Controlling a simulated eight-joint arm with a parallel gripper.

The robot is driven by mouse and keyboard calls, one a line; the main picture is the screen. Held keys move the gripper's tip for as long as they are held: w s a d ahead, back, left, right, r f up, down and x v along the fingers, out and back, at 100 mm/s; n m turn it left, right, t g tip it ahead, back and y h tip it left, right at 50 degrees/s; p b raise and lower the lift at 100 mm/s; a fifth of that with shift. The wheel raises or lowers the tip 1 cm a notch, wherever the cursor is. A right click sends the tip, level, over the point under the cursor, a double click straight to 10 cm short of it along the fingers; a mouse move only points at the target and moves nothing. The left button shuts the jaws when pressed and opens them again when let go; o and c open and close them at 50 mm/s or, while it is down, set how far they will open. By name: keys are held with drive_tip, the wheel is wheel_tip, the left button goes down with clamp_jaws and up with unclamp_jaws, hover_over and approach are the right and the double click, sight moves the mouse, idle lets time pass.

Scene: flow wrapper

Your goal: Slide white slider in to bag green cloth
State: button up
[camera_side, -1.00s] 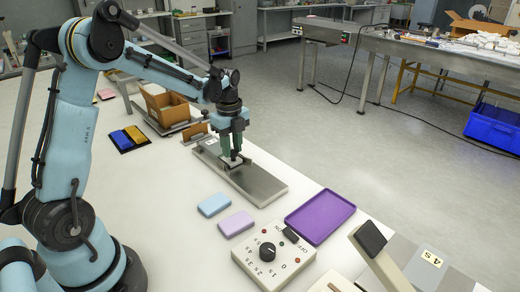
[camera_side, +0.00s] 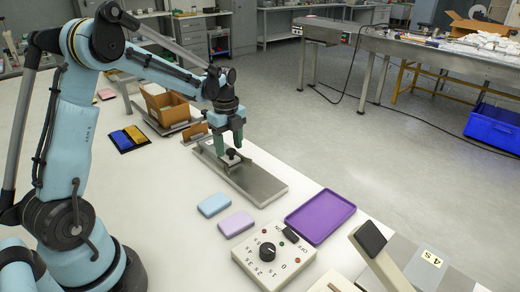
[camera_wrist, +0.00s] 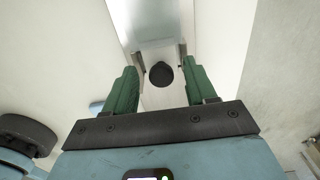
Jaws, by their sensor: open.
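The white slider (camera_side: 234,161) with a black knob (camera_side: 231,153) sits at the far end of the metal track (camera_side: 262,186). In the wrist view the black knob (camera_wrist: 161,74) shows between and beyond my green fingers, with the pale slider (camera_wrist: 158,101) under it. My gripper (camera_side: 229,147) is above the slider, its fingers spread on either side of the knob and apart from it. It is also seen open and empty in the wrist view (camera_wrist: 160,70). I cannot make out a green cloth or a bag.
A light blue block (camera_side: 214,204) and a lilac block (camera_side: 236,224) lie left of the track. A purple tray (camera_side: 320,233) and a control box (camera_side: 258,270) stand nearer. A cardboard box (camera_side: 172,113) stands behind. A blue-and-yellow pad (camera_side: 128,138) lies to the left.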

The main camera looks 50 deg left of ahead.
sight(230, 151)
wheel_tip(230, 151, up, 12)
idle(0.6)
drive_tip(key=shift+d, duration=0.1)
drive_tip(key=s+d+f+n+t, duration=0.1)
drive_tip(key=s+d+n+t, duration=0.2)
drive_tip(key=s+d+n, duration=0.3)
drive_tip(key=s+d+f+n+t, duration=0.2)
drive_tip(key=s+d+n+t, duration=0.2)
drive_tip(key=d+n, duration=0.6)
drive_tip(key=s+n, duration=0.2)
drive_tip(key=shift+s+f, duration=0.25)
drive_tip(key=shift+s, duration=0.05)
